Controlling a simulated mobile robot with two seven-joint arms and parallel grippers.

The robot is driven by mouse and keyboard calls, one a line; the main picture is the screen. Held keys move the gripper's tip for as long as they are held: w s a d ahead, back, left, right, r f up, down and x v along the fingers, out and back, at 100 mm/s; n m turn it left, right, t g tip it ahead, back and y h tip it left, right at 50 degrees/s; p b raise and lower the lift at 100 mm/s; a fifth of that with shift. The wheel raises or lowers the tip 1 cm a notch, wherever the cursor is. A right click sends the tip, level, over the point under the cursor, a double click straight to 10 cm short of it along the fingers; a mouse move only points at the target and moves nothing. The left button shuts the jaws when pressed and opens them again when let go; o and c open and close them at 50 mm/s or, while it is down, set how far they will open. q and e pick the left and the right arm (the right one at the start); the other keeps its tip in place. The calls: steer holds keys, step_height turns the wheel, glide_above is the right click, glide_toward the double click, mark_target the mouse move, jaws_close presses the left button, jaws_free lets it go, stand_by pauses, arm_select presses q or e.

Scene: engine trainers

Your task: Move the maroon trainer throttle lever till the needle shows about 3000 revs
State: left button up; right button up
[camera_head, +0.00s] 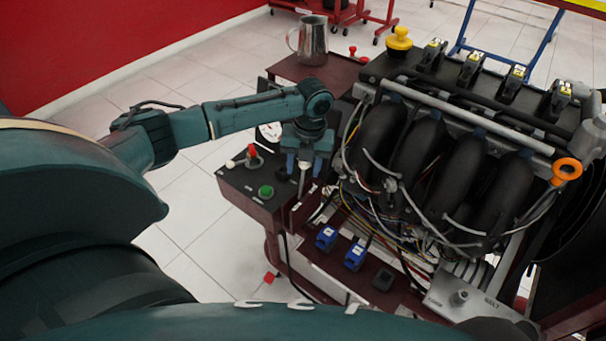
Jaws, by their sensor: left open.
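The maroon trainer (309,272) carries a black engine and has a dark control box at its left front. My left gripper (304,172) is open and points down over the right end of that box. A thin pale metal lever (302,184), apparently the throttle lever, shows just below and between its fingers; I cannot tell whether they touch it. A white round gauge (270,131) stands behind, partly covered by my arm, and its needle reading is too small to make out. My right gripper is not in view.
The control box has a green button (266,191) and a red knob (252,151) left of the gripper. Loose wires and the black intake pipes (421,167) lie close on its right. A metal jug (313,41) stands on the maroon shelf behind. Tiled floor is clear at left.

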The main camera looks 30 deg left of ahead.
mark_target(303, 180)
arm_select(q)
steer(key=shift+a+f, duration=0.1)
steer(key=shift+f, duration=1.35)
steer(key=shift+c, duration=0.2)
jaws_close()
